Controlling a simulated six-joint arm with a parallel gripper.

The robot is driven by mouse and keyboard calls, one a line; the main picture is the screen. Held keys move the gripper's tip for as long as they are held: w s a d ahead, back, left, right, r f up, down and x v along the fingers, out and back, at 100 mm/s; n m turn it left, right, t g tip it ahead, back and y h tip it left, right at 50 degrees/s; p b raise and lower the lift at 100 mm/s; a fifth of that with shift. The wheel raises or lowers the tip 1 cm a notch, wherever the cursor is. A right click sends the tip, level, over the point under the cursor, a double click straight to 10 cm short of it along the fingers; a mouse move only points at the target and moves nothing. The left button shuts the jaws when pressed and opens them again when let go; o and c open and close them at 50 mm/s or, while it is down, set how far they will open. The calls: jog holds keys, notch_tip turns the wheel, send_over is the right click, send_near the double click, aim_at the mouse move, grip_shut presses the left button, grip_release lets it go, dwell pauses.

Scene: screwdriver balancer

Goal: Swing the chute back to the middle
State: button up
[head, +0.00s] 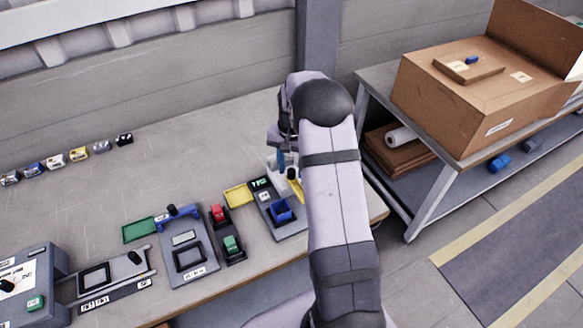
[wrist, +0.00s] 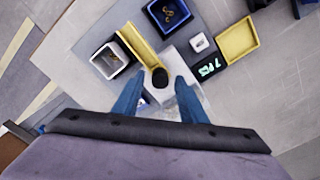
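The chute is a narrow yellow trough (wrist: 138,44) on a pale block with a round black knob (wrist: 160,77). In the wrist view it slants up and left from the knob, close beside a white-rimmed bin (wrist: 109,60), with a blue bin (wrist: 168,14) on its other side. In the head view the chute (head: 297,191) and knob (head: 291,174) show just left of my arm. My gripper (wrist: 157,88) is open, its two blue fingers apart on either side of the knob, with gaps showing. Whether the fingertips are down at knob height is unclear.
A lit green display (wrist: 210,66), a small white block (wrist: 200,42) and a yellow tray (wrist: 238,42) lie right of the chute in the wrist view. A red-and-green block stand (head: 226,234) is farther left in the head view.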

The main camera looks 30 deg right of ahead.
jog(key=shift+r+b, duration=1.05)
jog(key=shift+r, duration=2.55)
